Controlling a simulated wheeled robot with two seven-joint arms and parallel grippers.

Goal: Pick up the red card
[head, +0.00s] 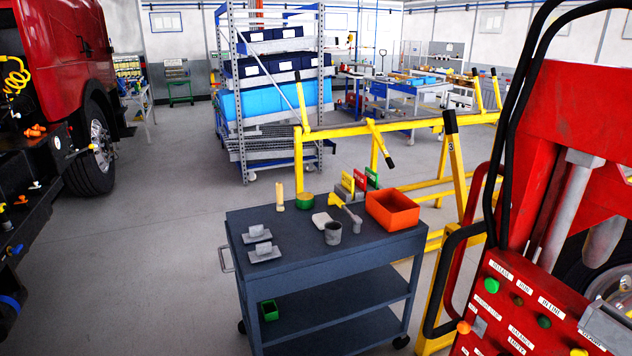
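The red card (360,180) stands upright between a yellow card (347,182) and a green card (372,175). The three are in a row in a grey holder near the back edge of the cart top (290,275). The red card is partly hidden by its neighbours and the holder. Neither of my grippers shows in the head view, so I cannot see what they hold.
An orange bin (392,210), a grey cup (333,233), a green round container (305,201) and grey blocks (264,252) share the cart top. Yellow rails (430,185) stand behind it, and a red machine (535,270) is at right. Floor left of the cart is clear.

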